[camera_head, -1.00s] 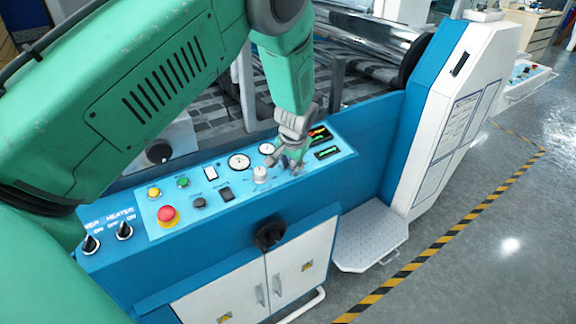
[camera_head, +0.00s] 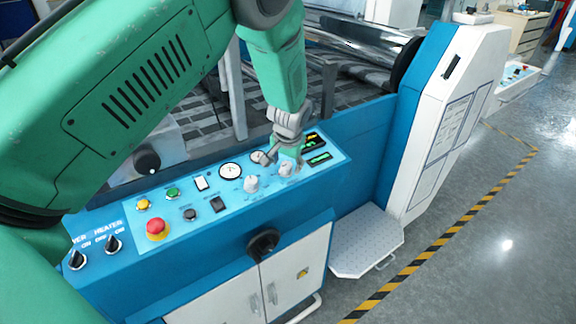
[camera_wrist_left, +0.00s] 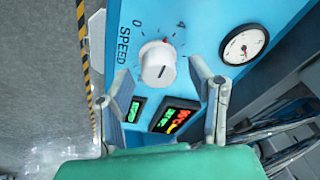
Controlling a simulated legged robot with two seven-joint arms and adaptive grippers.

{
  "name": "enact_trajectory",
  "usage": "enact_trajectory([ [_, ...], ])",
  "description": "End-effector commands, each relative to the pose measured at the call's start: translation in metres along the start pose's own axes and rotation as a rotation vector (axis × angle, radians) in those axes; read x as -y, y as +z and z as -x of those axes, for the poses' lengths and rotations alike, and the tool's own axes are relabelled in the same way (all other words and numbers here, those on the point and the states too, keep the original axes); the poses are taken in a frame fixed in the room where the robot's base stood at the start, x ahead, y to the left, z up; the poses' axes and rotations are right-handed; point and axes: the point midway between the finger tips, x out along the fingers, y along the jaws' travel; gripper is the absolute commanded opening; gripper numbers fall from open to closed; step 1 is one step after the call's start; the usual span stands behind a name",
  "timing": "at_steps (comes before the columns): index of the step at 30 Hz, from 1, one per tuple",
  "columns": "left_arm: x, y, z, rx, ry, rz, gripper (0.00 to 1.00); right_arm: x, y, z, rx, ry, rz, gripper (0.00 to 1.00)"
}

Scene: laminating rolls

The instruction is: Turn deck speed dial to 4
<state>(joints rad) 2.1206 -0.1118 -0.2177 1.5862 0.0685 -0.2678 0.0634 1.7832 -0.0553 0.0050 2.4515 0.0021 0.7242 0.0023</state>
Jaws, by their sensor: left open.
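The deck speed dial is a white round knob on the blue control panel, marked SPEED, in the left wrist view (camera_wrist_left: 158,65). A red mark shows at its upper edge; its exact setting is too small to read. In the head view this dial (camera_head: 286,170) appears to be the right one of two white knobs. My left gripper (camera_head: 280,160) hovers just above it. In the left wrist view its two fingers (camera_wrist_left: 161,82) are spread on either side of the dial, with gaps and nothing held. My right gripper is not in view.
A second white knob (camera_head: 250,184) and a dial gauge (camera_head: 230,171) lie left of it. Lit displays (camera_head: 318,158) are close on the right. A red emergency button (camera_head: 157,229) and several switches fill the left of the panel. A black knob (camera_head: 263,243) is on the front.

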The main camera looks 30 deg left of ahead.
Motion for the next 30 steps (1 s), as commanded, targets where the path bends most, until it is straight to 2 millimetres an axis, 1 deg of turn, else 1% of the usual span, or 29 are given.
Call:
enact_trajectory([
  [1, -0.001, -0.002, 0.009, -0.001, 0.0, -0.001, 0.49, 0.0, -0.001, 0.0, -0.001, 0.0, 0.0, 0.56],
  [9, -0.002, -0.007, 0.065, 0.0, 0.0, -0.003, 0.49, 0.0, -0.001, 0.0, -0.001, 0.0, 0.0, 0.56],
  [12, -0.003, -0.009, 0.081, 0.001, 0.001, -0.003, 0.49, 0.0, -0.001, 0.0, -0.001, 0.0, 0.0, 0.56],
  [15, -0.003, -0.009, 0.091, 0.004, 0.001, -0.004, 0.49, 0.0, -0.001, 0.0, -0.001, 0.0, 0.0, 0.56],
  [19, -0.003, -0.01, 0.097, 0.005, 0.0, -0.004, 0.49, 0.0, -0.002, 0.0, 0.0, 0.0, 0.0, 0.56],
  [27, -0.003, -0.01, 0.098, 0.005, 0.0, -0.004, 0.49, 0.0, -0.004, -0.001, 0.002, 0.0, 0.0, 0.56],
  [30, -0.006, -0.007, 0.097, 0.02, 0.008, 0.007, 0.49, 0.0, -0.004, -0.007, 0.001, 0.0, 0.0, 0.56],
])
